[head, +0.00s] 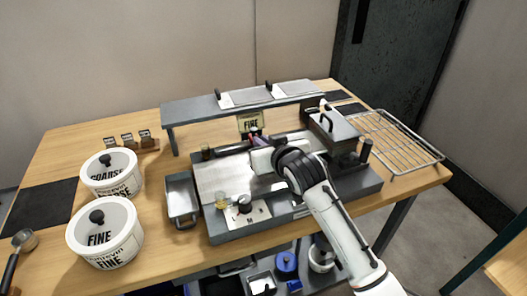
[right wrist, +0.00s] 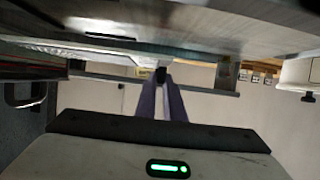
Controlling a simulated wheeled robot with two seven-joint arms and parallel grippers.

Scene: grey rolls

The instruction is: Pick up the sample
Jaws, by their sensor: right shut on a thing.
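My right gripper (head: 257,137) reaches over the grey metal machine (head: 232,178) in the middle of the table, close to the card marked FINE (head: 250,123). In the right wrist view its two purplish fingers (right wrist: 162,100) come close together at the tips. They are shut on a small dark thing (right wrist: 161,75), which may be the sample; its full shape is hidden. In the head view my wrist and fingers hide most of the held thing. I cannot tell whether it touches the machine's plate. My left gripper is not in view.
White lidded pots marked COARSE (head: 112,177) and FINE (head: 101,238) stand at the left. A metal tray (head: 181,196) sits beside the machine. A raised grey shelf (head: 190,108) spans behind the gripper. A wire rack (head: 399,139) lies at the right.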

